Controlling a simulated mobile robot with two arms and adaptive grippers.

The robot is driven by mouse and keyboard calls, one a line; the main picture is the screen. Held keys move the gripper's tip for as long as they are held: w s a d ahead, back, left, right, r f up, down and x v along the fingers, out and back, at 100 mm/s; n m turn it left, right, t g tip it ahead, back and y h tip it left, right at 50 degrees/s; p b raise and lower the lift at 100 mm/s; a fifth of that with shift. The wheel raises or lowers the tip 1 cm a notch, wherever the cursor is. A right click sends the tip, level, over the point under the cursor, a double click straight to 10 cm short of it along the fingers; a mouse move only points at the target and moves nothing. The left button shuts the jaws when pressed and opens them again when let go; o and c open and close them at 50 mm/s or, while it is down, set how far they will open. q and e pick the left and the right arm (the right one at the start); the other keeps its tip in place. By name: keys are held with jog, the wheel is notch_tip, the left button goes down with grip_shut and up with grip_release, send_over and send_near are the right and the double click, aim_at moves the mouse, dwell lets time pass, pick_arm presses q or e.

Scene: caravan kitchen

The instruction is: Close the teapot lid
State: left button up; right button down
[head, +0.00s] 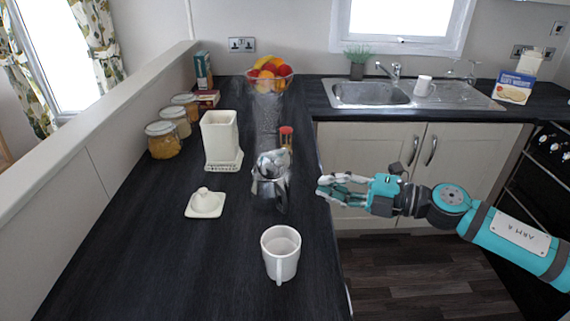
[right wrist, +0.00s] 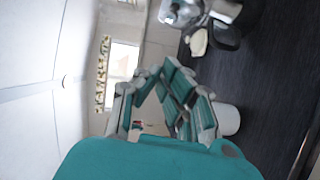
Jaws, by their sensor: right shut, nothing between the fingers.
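The silver metal teapot (head: 269,188) stands upright on the dark counter. Its lid (head: 272,160) seems to be tilted up at the top, but the exact angle is hard to tell. The pot also shows at the top of the right wrist view (right wrist: 203,12), partly cut off. My right gripper (head: 322,187) is shut and empty, to the right of the pot and apart from it, by the counter's edge. Its teal fingers also show in the right wrist view (right wrist: 163,80). My left gripper is not in view.
A white mug (head: 281,255) stands in front of the pot. A white canister (head: 220,140) and a loose white lid with a knob (head: 205,203) are to its left. A glass fruit bowl (head: 268,85) and a red-topped shaker (head: 286,137) are behind. The near-left counter is clear.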

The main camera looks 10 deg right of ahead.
aim_at(287, 169)
jog(key=w+a+p, duration=0.1)
jog(key=w+a, duration=0.1)
jog(key=w, duration=0.1)
jog(key=w+a+p, duration=0.1)
jog(key=w+a, duration=0.1)
jog(key=w+a+f+p, duration=0.1)
jog(key=w+a, duration=0.2)
jog(key=shift+w, duration=0.35)
